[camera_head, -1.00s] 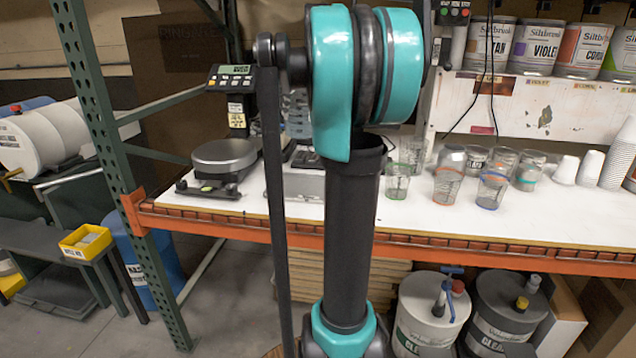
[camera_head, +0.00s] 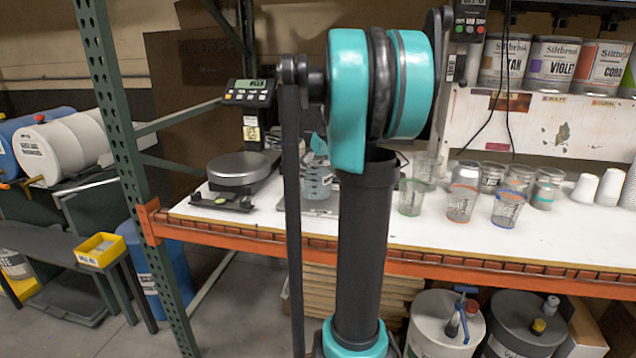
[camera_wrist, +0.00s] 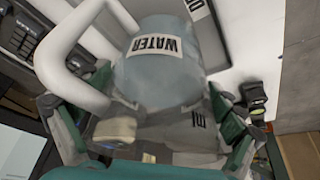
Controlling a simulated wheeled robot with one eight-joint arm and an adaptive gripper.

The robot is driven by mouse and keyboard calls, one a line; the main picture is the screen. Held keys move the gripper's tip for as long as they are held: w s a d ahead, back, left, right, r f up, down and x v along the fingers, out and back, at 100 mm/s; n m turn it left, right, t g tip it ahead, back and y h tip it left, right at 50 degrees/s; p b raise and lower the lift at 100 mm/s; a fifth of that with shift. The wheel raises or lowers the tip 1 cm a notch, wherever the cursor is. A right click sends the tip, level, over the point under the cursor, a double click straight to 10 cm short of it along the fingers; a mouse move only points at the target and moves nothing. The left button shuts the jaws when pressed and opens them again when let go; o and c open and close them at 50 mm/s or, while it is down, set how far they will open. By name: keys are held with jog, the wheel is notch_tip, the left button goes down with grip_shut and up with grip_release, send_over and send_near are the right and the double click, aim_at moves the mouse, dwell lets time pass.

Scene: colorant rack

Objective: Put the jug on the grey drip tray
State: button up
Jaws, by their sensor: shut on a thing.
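The jug (camera_wrist: 160,80) fills the middle of the wrist view. It is translucent, pale blue-grey, with a WATER label and a thick white handle at its left. My gripper (camera_wrist: 165,132) is shut on it, with green and dark fingers at both sides. In the head view the jug (camera_head: 318,180) shows partly, between my arm links over the white bench. A low grey piece just under it looks like the drip tray (camera_head: 312,208); my arm hides much of it. I cannot tell whether the jug touches it.
A scale (camera_head: 243,170) with a display stands left of the jug. Several clear cups (camera_head: 459,204) stand to the right, with white paper cups (camera_head: 610,187) beyond. A green rack post (camera_head: 125,150) rises at the bench's left end. An orange beam (camera_head: 260,237) edges the front.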

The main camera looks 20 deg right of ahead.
jog(key=shift+f, duration=1.5)
jog(key=shift+f, duration=0.1)
jog(key=o, duration=1.5)
jog(key=v, duration=1.2)
jog(key=shift+w, duration=0.1)
